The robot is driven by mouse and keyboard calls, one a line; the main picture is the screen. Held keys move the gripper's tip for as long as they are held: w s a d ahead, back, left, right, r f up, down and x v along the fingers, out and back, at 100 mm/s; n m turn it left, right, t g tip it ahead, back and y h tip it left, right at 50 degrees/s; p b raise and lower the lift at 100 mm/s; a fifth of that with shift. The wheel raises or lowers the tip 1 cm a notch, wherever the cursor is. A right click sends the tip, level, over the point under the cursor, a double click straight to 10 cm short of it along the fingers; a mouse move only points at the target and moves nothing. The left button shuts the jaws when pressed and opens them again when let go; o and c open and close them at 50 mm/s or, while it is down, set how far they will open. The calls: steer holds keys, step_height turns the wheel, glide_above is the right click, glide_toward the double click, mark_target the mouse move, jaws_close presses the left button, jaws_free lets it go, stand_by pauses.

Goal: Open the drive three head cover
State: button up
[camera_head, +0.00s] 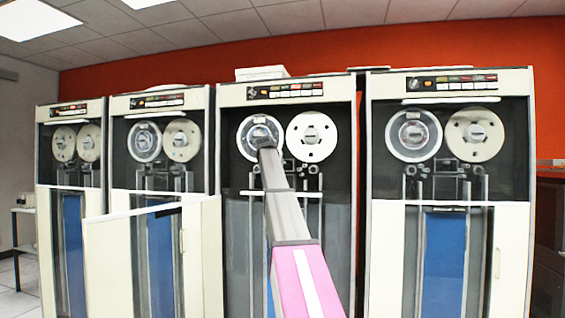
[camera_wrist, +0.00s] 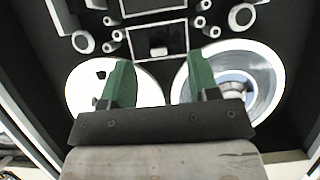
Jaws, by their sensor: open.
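Four tape drives stand in a row in the head view. My arm reaches up in front of the third from the left, drive three (camera_head: 343,150), its end overlapping the left reel. In the wrist view the drive face looks upside down. A dark, light-framed rectangular panel (camera_wrist: 157,42) between rollers looks like the head cover; it appears shut, with a small pale tab on it. My gripper (camera_wrist: 160,64) has two green fingers spread apart with nothing between them. The tab lies between the fingers in the picture; contact is not visible. My arm partly hides the head area in the head view.
A solid white reel (camera_wrist: 110,88) and a clear reel (camera_wrist: 232,85) sit close to the fingers. Drive two's lower door (camera_head: 150,255) stands open toward me. Drive four (camera_head: 380,250) stands at the right. A small table (camera_head: 22,212) is at far left.

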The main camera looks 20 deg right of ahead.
step_height(320, 180, up, 5)
steer(key=d, duration=0.1)
steer(key=r+x, duration=0.1)
steer(key=x, duration=1)
steer(key=shift+d+h, duration=0.15)
steer(key=shift+h, duration=0.15)
steer(key=c, duration=0.9)
